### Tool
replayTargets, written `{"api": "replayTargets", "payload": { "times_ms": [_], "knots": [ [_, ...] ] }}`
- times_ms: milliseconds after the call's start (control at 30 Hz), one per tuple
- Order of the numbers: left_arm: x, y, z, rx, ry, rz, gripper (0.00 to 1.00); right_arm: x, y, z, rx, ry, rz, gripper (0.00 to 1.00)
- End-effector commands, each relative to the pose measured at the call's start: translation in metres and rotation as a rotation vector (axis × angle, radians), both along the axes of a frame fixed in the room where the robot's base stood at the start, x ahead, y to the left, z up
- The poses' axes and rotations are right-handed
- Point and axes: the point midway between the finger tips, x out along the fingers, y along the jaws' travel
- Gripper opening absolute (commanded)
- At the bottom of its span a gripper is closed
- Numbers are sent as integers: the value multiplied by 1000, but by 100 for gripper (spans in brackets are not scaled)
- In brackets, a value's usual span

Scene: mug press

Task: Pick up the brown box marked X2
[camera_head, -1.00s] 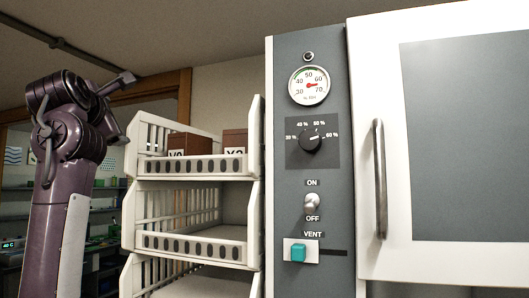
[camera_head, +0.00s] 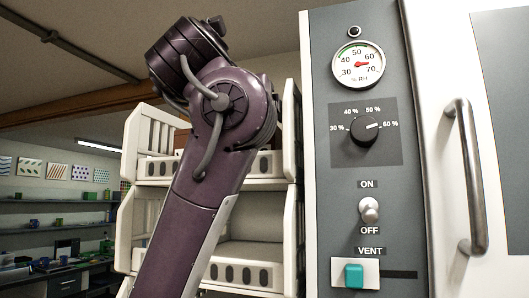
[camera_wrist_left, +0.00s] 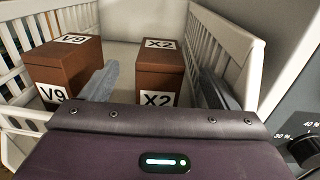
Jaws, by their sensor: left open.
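The brown box marked X2 (camera_wrist_left: 160,72) stands upright in the white slatted rack bin in the left wrist view, with white X2 labels on its top and front. My left gripper (camera_wrist_left: 158,78) is open, with one grey finger on each side of this box. The left finger lies between X2 and the brown box marked V9 (camera_wrist_left: 68,68). The picture does not show clearly whether either finger touches X2. In the head view my left arm covers most of the top shelf and hides the labelled box faces. My right gripper is not in view.
The white rack (camera_head: 286,140) has stacked shelves. The slatted wall (camera_wrist_left: 228,45) rises close to the right finger. A grey control panel (camera_head: 366,190) with gauge, dial, switch and vent slider stands right of the rack, beside a white door with a metal handle (camera_head: 468,180).

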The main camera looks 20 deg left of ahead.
Motion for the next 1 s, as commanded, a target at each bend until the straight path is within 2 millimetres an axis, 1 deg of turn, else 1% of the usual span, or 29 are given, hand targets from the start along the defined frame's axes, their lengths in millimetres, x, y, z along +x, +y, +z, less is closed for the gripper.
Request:
{"api": "replayTargets", "payload": {
  "times_ms": [33, 133, 267, 367, 467, 700, 800, 900, 1000],
  "knots": [
    [10, -1, 7, 0, 5, -4, 82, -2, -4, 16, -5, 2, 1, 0],
    [26, 0, 6, 1, 4, -2, 82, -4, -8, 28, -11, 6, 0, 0],
    [40, 1, 4, 3, 3, -1, 82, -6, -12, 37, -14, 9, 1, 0],
    [44, 1, 2, 2, 1, 0, 82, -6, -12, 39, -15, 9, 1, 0],
    [49, 2, 3, 3, 1, 0, 82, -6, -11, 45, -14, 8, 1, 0],
    [77, 2, 1, 2, 4, 0, 82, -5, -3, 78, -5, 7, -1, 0],
    [89, 2, 0, 2, 4, -1, 82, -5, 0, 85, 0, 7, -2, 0],
    [95, 3, -2, 4, 1, 1, 82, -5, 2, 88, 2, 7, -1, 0],
    [96, 3, -3, 3, -1, 2, 82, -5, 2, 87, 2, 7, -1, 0]
  ]
}}
